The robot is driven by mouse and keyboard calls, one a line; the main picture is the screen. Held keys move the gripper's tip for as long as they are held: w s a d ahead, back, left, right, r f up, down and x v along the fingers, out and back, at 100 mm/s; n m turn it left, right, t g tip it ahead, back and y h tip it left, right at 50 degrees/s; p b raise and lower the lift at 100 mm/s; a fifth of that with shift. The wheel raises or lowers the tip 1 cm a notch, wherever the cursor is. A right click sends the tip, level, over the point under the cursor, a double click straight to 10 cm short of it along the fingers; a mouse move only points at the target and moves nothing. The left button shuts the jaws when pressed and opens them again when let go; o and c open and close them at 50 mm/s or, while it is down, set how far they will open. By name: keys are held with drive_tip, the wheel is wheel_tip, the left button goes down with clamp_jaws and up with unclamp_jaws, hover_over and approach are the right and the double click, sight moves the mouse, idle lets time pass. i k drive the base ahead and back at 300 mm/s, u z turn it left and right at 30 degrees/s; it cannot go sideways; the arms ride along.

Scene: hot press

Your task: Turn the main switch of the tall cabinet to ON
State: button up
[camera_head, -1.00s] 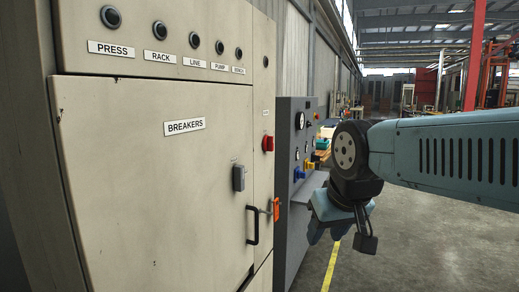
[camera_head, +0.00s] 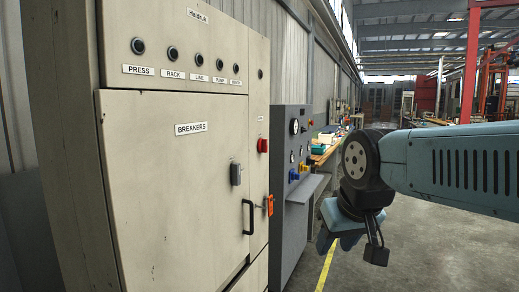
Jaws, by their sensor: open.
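The tall cabinet (camera_head: 165,190) is beige and fills the left half of the view, with a closed door labelled BREAKERS. On its narrow right-hand strip sits a red switch or knob (camera_head: 263,145), with a small label above it that is too small to read. I cannot tell its position. Lower on the strip is an orange tag (camera_head: 270,205) by a small lever or key. My gripper (camera_head: 328,240) hangs at the end of my arm, right of the cabinet and apart from it. It is open and appears empty; its fingers are partly hidden by the wrist.
A grey control console (camera_head: 292,210) with gauges and coloured knobs stands just right of the cabinet. A yellow floor line (camera_head: 327,265) runs along the open floor at right.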

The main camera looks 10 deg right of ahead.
sight(262, 144)
drive_tip(key=z, duration=0.1)
drive_tip(key=i, duration=0.9)
drive_tip(key=u, duration=0.1)
